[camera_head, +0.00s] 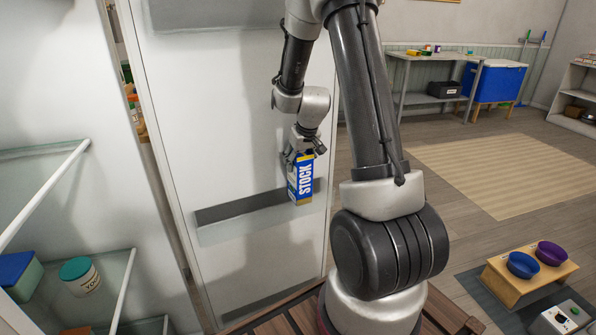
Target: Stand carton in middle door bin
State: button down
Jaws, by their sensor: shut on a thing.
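A blue, white and yellow carton (301,178) marked STOCK hangs from my gripper (303,154). My gripper is shut on its upper part from above, and the carton is close to upright with a slight tilt. The carton's lower part overlaps the right part of the middle door bin (235,214) on the open white fridge door (180,120). I cannot tell whether its base is inside the bin or in front of it. The rest of the bin looks empty.
A lower door bin (262,296) shows below. Fridge shelves at left hold a yogurt tub (80,277) and a blue-lidded box (18,274). A wooden stand with bowls (523,264) sits on the floor at right.

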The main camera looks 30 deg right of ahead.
jog(key=f, duration=0.4)
jog(key=shift+w, duration=0.25)
jog(key=shift+c, duration=2.2)
grip_release()
jog(key=shift+f, duration=0.1)
